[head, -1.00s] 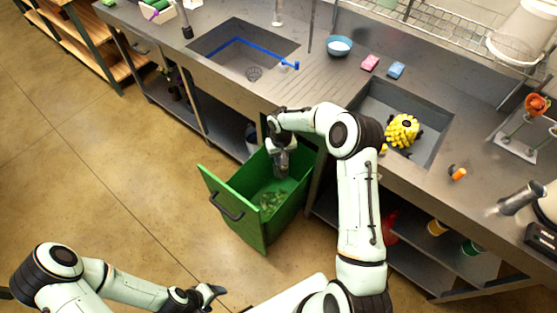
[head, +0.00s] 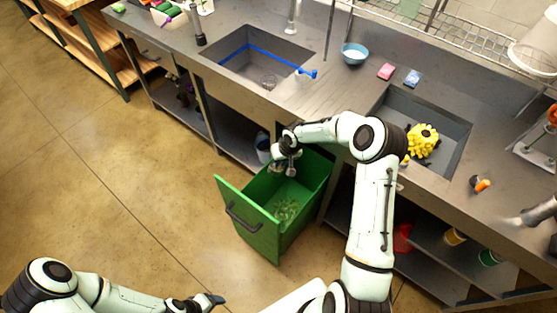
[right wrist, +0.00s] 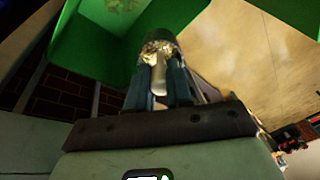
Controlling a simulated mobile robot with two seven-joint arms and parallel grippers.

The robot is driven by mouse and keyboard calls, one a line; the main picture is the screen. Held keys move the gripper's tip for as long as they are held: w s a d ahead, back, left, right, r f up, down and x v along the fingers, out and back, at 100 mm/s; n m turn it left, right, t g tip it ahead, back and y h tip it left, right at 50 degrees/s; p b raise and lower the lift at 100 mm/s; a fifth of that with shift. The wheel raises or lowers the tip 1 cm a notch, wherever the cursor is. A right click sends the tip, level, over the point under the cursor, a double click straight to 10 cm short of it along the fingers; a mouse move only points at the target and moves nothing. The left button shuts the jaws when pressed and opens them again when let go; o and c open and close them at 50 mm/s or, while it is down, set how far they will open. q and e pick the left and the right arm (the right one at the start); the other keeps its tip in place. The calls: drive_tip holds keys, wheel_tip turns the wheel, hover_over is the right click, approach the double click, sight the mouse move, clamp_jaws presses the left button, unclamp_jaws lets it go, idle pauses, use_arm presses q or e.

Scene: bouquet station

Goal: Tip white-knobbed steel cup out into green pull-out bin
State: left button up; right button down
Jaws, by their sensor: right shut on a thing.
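The green pull-out bin (head: 248,234) stands pulled out below the counter, with loose green scraps on its floor. My right gripper (head: 285,160) is over the bin's back end. In the right wrist view my right gripper (right wrist: 159,88) is shut on the white knob (right wrist: 159,76) of the steel cup (right wrist: 159,50), whose metal shows shiny gold reflections. The cup's mouth and inside are hidden, so I cannot tell what it holds. My left gripper (head: 212,300) is low in the head view, away from the bin; its jaws are too small to read.
A sink with a blue strip (head: 262,54) and a second sink holding a yellow flower-like bunch (head: 423,140) are in the counter. A blue bowl (head: 355,53), pink sponge (head: 386,71) and blue sponge (head: 412,78) stand behind. The floor left of the bin is clear.

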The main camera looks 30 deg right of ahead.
use_arm(q)
drive_tip(key=s+f+b, duration=0.4)
drive_tip(key=f+b, duration=0.2)
drive_tip(key=f, duration=0.2)
drive_tip(key=s+f+b, duration=0.4)
drive_tip(key=f+b, duration=0.3)
drive_tip(key=w+a+f+n+t+y+b, duration=0.1)
drive_tip(key=w+a+f+t+b, duration=0.2)
drive_tip(key=w+f+b, duration=0.7)
drive_tip(key=shift+w+a+f+y+b, duration=0.3)
drive_tip(key=shift+w+a+f+b, duration=0.1)
drive_tip(key=shift+a+f, duration=0.2)
use_arm(e)
wheel_tip(320, 180, down, 6)
drive_tip(key=s+d+t+y, duration=0.1)
drive_tip(key=s+t+y, duration=0.2)
drive_tip(key=t, duration=1.4)
drive_tip(key=shift+t+y, duration=0.3)
drive_tip(key=shift+y, duration=2)
drive_tip(key=shift+w+d+f, duration=0.1)
drive_tip(key=shift+d, duration=0.05)
